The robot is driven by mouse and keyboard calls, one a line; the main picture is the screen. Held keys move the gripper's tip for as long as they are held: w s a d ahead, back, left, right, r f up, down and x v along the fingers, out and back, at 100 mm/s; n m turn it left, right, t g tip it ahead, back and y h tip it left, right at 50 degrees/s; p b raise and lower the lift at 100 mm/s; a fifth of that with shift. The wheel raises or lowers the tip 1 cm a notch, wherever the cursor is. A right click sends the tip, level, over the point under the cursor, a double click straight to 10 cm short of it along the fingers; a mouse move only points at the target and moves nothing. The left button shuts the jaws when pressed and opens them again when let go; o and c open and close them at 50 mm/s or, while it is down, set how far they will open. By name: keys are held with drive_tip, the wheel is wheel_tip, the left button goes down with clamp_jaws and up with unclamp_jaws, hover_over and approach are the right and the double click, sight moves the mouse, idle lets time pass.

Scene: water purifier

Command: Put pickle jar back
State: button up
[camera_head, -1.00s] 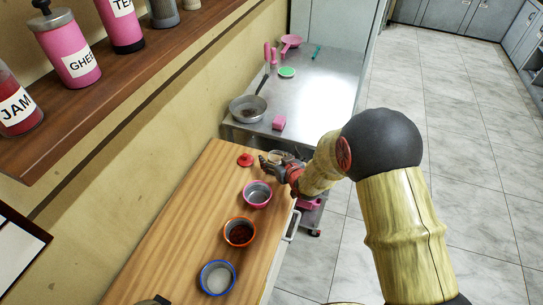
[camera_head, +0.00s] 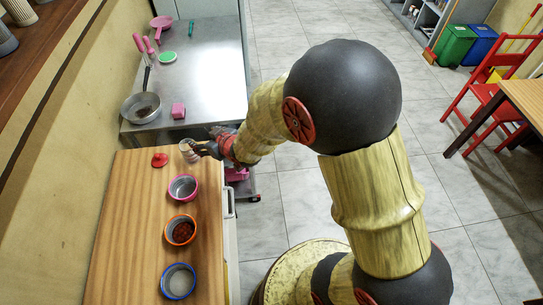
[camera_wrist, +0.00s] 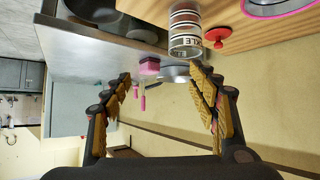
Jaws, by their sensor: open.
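A small pale jar (camera_head: 188,151) stands at the far end of the wooden counter (camera_head: 135,230). In the wrist view the jar (camera_wrist: 185,38) appears upside down, clear with a printed label, of which "LE" is readable. A red knobbed lid (camera_head: 160,160) lies on the counter beside it; it also shows in the wrist view (camera_wrist: 216,37). My gripper (camera_head: 200,150) is close to the jar's right side in the head view. In the wrist view my gripper (camera_wrist: 164,92) has its fingers spread wide, with nothing between them; the jar is beyond the fingertips.
Pink-rimmed (camera_head: 183,187), orange-rimmed (camera_head: 180,230) and blue-rimmed (camera_head: 178,281) bowls line the counter. Beyond is a steel table (camera_head: 205,85) with a pan (camera_head: 141,107) and a pink block (camera_head: 178,111). A wall shelf (camera_head: 40,45) is at upper left.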

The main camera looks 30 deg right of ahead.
drive_tip(key=s+d+r+m+g+h, duration=0.1)
drive_tip(key=s+d+r+h, duration=0.1)
drive_tip(key=s+d+r, duration=0.5)
drive_tip(key=s+d+r+m+g+h, duration=0.1)
drive_tip(key=s+d+r+m, duration=0.15)
drive_tip(key=s+r, duration=0.4)
drive_tip(key=s+r+g, duration=0.1)
drive_tip(key=s+r, duration=0.2)
drive_tip(key=s, duration=0.5)
drive_tip(key=s+d+r+g, duration=0.1)
drive_tip(key=s+r+g, duration=0.1)
drive_tip(key=s, duration=0.7)
drive_tip(key=shift+s+d+r, duration=0.15)
drive_tip(key=shift+s+r, duration=0.1)
drive_tip(key=shift+r, duration=0.55)
